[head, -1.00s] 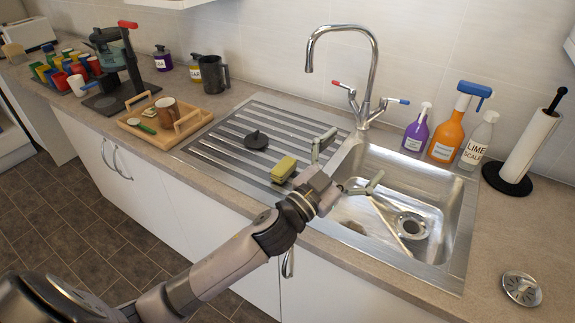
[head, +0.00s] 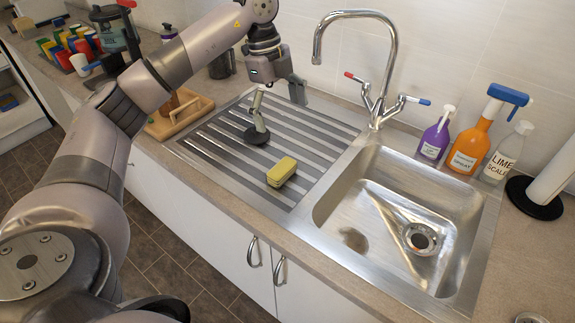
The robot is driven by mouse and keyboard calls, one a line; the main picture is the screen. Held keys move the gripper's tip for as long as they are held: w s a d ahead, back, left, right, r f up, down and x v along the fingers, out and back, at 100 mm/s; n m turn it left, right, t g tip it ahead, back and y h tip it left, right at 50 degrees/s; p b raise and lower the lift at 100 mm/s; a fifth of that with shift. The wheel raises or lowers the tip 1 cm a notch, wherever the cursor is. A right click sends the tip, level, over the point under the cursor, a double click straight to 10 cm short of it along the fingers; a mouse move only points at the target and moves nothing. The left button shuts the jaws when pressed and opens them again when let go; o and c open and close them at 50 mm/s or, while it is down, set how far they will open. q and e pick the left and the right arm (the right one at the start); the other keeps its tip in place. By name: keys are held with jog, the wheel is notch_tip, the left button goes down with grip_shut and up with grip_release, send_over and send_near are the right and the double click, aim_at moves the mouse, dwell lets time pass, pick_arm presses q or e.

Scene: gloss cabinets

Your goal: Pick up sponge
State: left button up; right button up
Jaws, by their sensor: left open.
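The yellow sponge (head: 281,172) lies on the ribbed steel drainboard (head: 322,135), near its front right part beside the sink basin. A dark underside shows along its lower edge. My left gripper (head: 279,112) is open and empty, pointing down over the back of the drainboard. It is behind the sponge and apart from it. One finger overlaps a dark round plug (head: 255,137) in the picture; I cannot tell whether they touch. My right gripper is not in view.
A tall tap (head: 392,60) stands behind the empty basin (head: 345,205). A purple bottle (head: 434,140), an orange spray bottle (head: 468,150) and a clear bottle (head: 506,152) stand at the right. A wooden tray (head: 160,127) is left of the drainboard, partly behind my arm.

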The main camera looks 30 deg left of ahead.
pick_arm(q)
jog(key=a, duration=0.2)
jog(key=p, duration=0.3)
send_near(282, 166)
jog(key=shift+n+y, duration=0.4)
jog(key=f, duration=0.3)
jog(key=d+f, duration=0.1)
jog(key=f, duration=0.1)
jog(key=shift+w, duration=0.2)
jog(key=f, duration=0.1)
jog(key=f+p, duration=0.1)
jog(key=f, duration=0.1)
jog(key=d+f+p, duration=0.1)
jog(key=shift+s+d+f, duration=0.1)
jog(key=shift+s+f, duration=0.15)
jog(key=shift+f, duration=0.45)
jog(key=shift+c, duration=0.3)
jog(key=c, duration=1)
jog(key=shift+r, duration=0.15)
